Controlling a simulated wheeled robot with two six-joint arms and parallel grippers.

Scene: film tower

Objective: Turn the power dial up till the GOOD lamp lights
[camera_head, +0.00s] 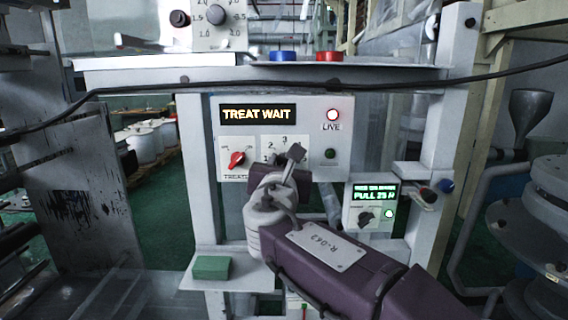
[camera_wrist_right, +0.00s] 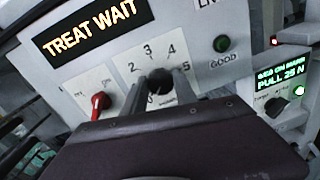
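The white treater panel (camera_head: 325,110) carries a lit TREAT WAIT display (camera_head: 258,114). The power dial (camera_wrist_right: 160,82) is a black knob on a numbered scale in the wrist view; my gripper mostly hides it in the head view. My right gripper (camera_head: 292,158) is at the dial. In the wrist view its two grey fingers (camera_wrist_right: 160,90) stand apart on either side of the knob, with slight gaps seeming to show; contact is unclear. The GOOD lamp (camera_wrist_right: 222,43) is dark green and unlit. The LIVE lamp (camera_head: 333,115) glows pale with a red rim. My left gripper is not in view.
A red switch (camera_head: 237,160) sits left of the dial. A small box (camera_head: 373,205) at the right reads PULL 25 N, with its own knob and a lit green lamp. A black cable (camera_head: 220,85) crosses above the panel. A green block (camera_head: 212,267) lies on a lower shelf.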

